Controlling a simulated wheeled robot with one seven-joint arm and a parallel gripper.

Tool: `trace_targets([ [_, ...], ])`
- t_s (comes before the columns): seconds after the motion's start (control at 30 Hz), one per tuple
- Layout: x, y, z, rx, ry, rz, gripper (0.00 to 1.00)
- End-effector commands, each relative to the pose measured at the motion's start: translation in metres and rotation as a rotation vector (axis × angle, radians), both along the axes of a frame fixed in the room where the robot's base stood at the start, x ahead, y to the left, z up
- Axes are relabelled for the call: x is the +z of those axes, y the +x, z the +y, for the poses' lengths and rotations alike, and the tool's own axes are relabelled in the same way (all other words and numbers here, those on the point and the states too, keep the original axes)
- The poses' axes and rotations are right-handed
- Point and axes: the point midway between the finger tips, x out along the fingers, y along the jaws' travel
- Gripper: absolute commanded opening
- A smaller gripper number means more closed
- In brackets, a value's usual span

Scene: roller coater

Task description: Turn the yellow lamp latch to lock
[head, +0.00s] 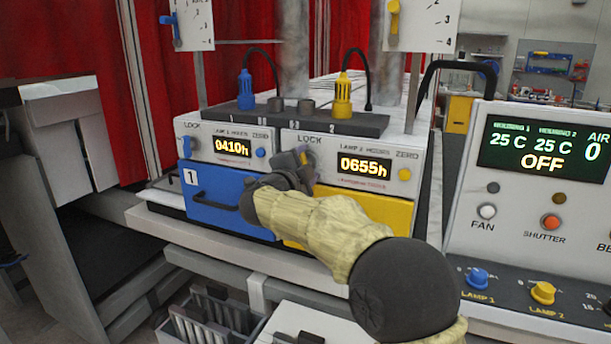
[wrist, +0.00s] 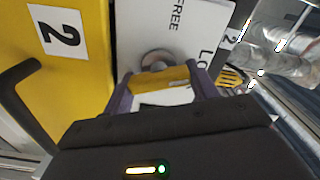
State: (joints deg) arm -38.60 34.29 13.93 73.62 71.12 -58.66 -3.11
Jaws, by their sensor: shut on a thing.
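The yellow lamp latch (wrist: 165,77) sits on a round grey hub (wrist: 157,58) on the white panel beside the yellow drawer front. My gripper (wrist: 163,88) has its two purple fingers at either end of the latch and is shut on it. The word FREE shows above the hub, and part of LOCK shows to its right in the wrist view. Whether the latch points to FREE or LOCK, I cannot tell. In the head view my gripper (head: 303,160) is at the panel below the LOCK label and hides most of the latch.
The yellow drawer (head: 375,228) with a dark handle lies under the latch. The blue drawer (head: 222,200), with its own blue latch (head: 186,147), is to the left. Lamp plugs and cables stand on top. A control panel (head: 545,200) is at the right.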

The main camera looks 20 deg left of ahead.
Motion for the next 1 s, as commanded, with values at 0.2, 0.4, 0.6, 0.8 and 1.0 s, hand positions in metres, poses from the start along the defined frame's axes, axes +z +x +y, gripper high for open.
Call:
trace_targets([
  [0.2,-0.0061,0.0003,-0.0009,-0.001,0.191,-0.014,0.35],
  [0.4,-0.0058,0.0001,-0.0007,-0.002,0.322,-0.024,0.35],
  [0.6,-0.0049,0.0001,-0.0008,-0.002,0.395,-0.029,0.35],
  [0.8,-0.0044,0.0001,-0.0007,-0.002,0.418,-0.029,0.35],
  [1.0,-0.0044,0.0002,-0.0006,-0.002,0.419,-0.029,0.35],
])
